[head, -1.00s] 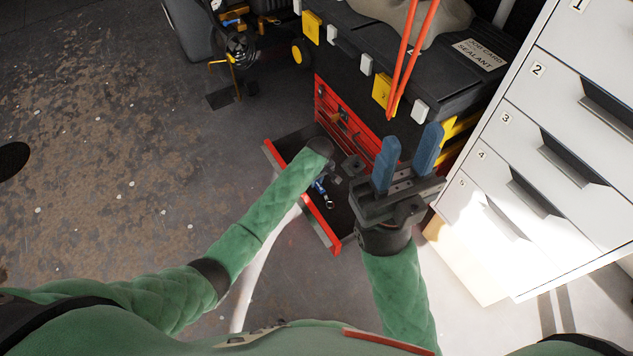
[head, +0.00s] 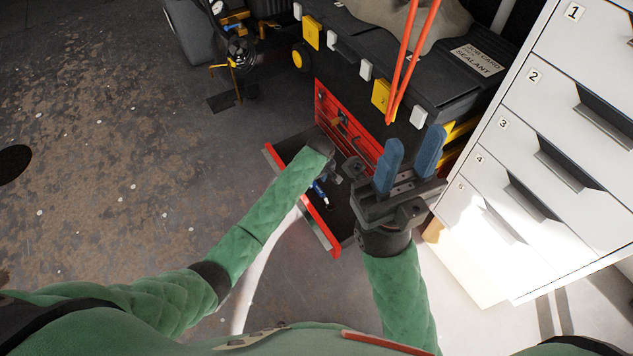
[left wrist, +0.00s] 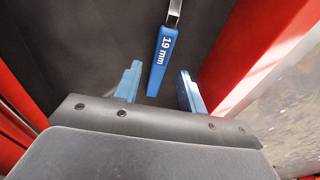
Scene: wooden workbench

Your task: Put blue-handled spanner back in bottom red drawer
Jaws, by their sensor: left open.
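The bottom red drawer (head: 325,238) is pulled out, with a dark inside. The blue-handled spanner (left wrist: 159,62), marked 19 mm, is inside it in the left wrist view. Its handle end is between and just past my open left fingers (left wrist: 160,88), with gaps on both sides. I cannot tell if it lies flat on the drawer floor. In the head view my left gripper reaches down into the drawer, mostly hidden by my forearm; small blue parts show there. My right gripper (head: 410,165) is open and empty, fingers up, to the right of the drawer.
The red cabinet (head: 350,125) stands behind the open drawer, with black cases (head: 440,75) on top. Orange-red rods (head: 410,62) rise near my right gripper. A white numbered drawer unit (head: 540,150) is close on the right.

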